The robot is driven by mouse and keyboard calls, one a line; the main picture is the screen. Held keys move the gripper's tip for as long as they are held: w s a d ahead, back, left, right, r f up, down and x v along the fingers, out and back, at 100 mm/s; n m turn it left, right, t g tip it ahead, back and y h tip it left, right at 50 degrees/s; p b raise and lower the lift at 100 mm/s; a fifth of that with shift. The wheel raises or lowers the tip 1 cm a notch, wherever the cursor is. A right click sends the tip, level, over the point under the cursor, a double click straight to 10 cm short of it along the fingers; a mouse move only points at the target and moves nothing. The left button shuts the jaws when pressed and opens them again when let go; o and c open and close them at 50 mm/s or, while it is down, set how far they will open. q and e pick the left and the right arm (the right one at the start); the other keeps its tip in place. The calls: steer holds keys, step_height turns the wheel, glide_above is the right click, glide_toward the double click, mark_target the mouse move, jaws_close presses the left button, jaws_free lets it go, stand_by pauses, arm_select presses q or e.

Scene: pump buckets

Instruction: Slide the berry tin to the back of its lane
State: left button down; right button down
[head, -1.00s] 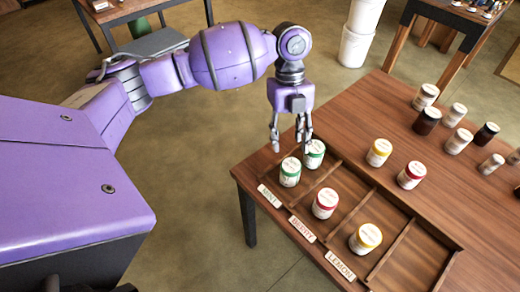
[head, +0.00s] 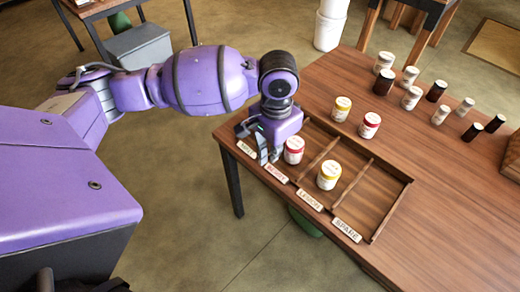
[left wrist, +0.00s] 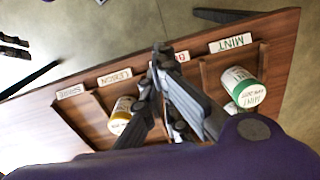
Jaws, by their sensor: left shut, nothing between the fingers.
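My left gripper (head: 269,157) is low at the front of the rack, just left of the berry tin in the head view. It is shut and empty; whether it touches the tin I cannot tell. In the left wrist view its fingers (left wrist: 160,60) cover most of the berry lane, and the tin is not clearly visible there.
Green-and-white mint tins (left wrist: 241,86) stand one lane over on the other side, hidden by my gripper in the head view.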

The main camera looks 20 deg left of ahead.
mark_target(294, 151)
arm_select(q)
steer(key=shift+n, duration=0.5)
steer(key=w+f, duration=0.1)
steer(key=f, duration=0.2)
steer(key=w+f, duration=0.1)
steer(key=f, duration=0.2)
steer(key=w+f+b, duration=0.1)
steer(key=f, duration=0.3)
steer(key=shift+w+d, duration=0.25)
steer(key=shift+d, duration=0.15)
steer(key=shift+w+d, duration=0.15)
steer(key=shift+w, duration=0.3)
arm_select(e)
steer(key=shift+d+f, duration=0.25)
steer(key=shift+f, duration=0.2)
steer(key=shift+a, duration=0.2)
